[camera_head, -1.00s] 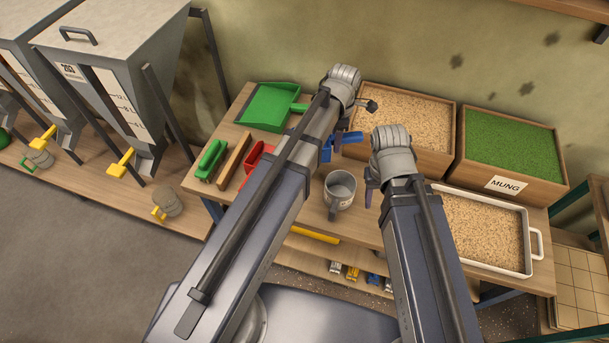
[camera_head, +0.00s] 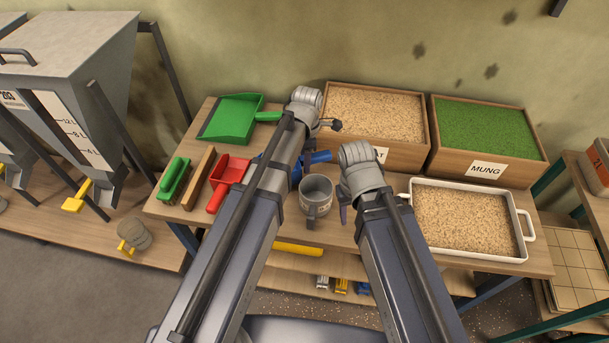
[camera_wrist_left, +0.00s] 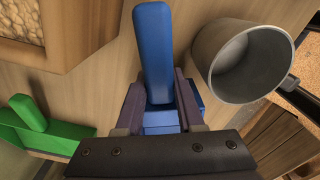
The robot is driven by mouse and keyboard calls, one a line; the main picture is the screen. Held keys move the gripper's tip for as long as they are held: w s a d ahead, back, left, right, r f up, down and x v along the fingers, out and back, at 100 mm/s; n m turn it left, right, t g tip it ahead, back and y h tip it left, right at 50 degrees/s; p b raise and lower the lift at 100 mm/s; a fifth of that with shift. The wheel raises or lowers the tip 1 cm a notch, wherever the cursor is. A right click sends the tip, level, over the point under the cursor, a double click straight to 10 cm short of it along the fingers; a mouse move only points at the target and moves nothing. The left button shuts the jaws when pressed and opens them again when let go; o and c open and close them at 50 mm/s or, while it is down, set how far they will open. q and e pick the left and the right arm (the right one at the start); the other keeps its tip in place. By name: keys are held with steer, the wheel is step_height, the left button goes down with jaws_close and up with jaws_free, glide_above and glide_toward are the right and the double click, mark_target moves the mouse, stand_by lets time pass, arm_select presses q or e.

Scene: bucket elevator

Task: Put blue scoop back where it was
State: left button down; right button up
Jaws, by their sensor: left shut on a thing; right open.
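The blue scoop (camera_head: 319,157) is partly hidden behind my left arm in the head view, above the workbench between the grey mug and the wheat box. In the left wrist view its handle (camera_wrist_left: 155,50) points away between the fingers. My left gripper (camera_wrist_left: 158,103) is shut on the scoop. I cannot tell whether the scoop touches the bench. My right gripper (camera_head: 343,206) is open, just right of the grey mug (camera_head: 316,192).
The red scoop (camera_head: 229,172), wooden bar (camera_head: 199,178), green brush (camera_head: 173,180) and green dustpan (camera_head: 232,120) lie on the bench's left (camera_head: 160,206). Behind stand the wheat box (camera_head: 375,112) and mung box (camera_head: 485,140). A white tray (camera_head: 528,225) of grain is at right.

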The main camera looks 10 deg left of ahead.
arm_select(q)
steer(key=shift+f, duration=0.1)
arm_select(e)
steer(key=shift+f, duration=0.15)
arm_select(q)
step_height(320, 180, down, 4)
steer(key=b, duration=0.3)
steer(key=shift+r+b, duration=0.25)
steer(key=shift+b, duration=0.05)
arm_select(e)
step_height(320, 180, down, 4)
steer(key=shift+r, duration=0.25)
arm_select(q)
steer(key=shift+f, duration=0.15)
arm_select(e)
steer(key=shift+f, duration=0.15)
arm_select(q)
steer(key=c, duration=0.5)
jaws_free()
arm_select(e)
steer(key=shift+r, duration=0.2)
arm_select(q)
step_height(320, 180, up, 12)
steer(key=p, duration=1.2)
steer(key=shift+d+r, duration=0.1)
steer(key=shift+r, duration=0.15)
arm_select(e)
step_height(320, 180, up, 12)
